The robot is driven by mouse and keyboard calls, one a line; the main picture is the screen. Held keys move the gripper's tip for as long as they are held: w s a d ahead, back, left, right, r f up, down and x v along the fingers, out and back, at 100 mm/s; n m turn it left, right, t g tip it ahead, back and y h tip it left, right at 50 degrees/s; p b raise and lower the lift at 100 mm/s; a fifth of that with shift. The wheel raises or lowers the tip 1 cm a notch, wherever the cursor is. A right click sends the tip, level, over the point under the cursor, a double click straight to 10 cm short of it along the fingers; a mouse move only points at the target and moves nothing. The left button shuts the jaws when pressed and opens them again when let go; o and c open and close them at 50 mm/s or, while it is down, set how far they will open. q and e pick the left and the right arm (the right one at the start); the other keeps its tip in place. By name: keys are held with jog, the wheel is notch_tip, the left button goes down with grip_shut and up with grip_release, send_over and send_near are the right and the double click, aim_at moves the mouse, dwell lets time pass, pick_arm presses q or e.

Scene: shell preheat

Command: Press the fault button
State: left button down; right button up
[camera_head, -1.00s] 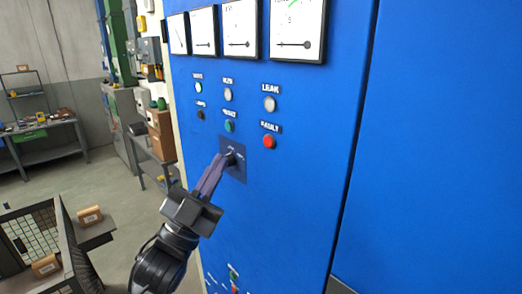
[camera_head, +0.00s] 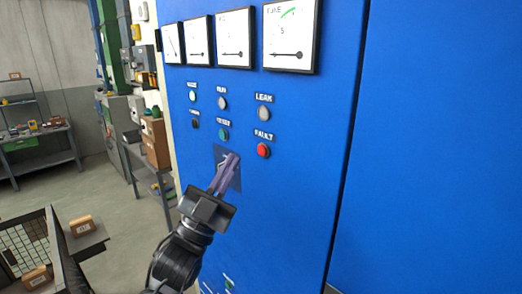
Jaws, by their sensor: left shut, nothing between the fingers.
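The red fault button (camera_head: 263,151) is on the blue control panel (camera_head: 295,190), under a white "FAULT" label. My left gripper (camera_head: 233,158) is shut and empty. Its fingertips are in front of the dark switch plate (camera_head: 236,181), to the left of the fault button and slightly below it. They look apart from the button; whether they touch the plate I cannot tell. The fingers hide part of the plate and its switch. My right gripper is not in view.
A green reset button (camera_head: 223,134) sits left of the fault button, with a leak lamp (camera_head: 264,114) above it. Gauges (camera_head: 291,35) line the panel top. A wire crate (camera_head: 30,245) and workbench (camera_head: 38,145) stand at left.

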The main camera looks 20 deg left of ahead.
pick_arm(q)
jog(key=shift+w+d, duration=0.6)
jog(key=shift+w, duration=0.35)
jog(key=shift+w+d, duration=0.55)
jog(key=shift+w, duration=0.4)
jog(key=shift+w, duration=0.2)
dwell(0.6)
jog(key=shift+w+d, duration=0.2)
jog(key=shift+w+d, duration=0.2)
jog(key=shift+w, duration=0.15)
dwell(0.9)
jog(key=shift+s+a, duration=0.1)
jog(key=shift+s, duration=0.05)
jog(key=shift+s+a, duration=0.35)
jog(key=shift+s, duration=0.25)
dwell(0.4)
jog(key=shift+s+a, duration=0.4)
jog(key=shift+s, duration=0.3)
jog(key=shift+s+a, duration=0.45)
jog(key=shift+s, duration=0.3)
jog(key=shift+s+a, duration=0.4)
jog(key=shift+s, duration=0.3)
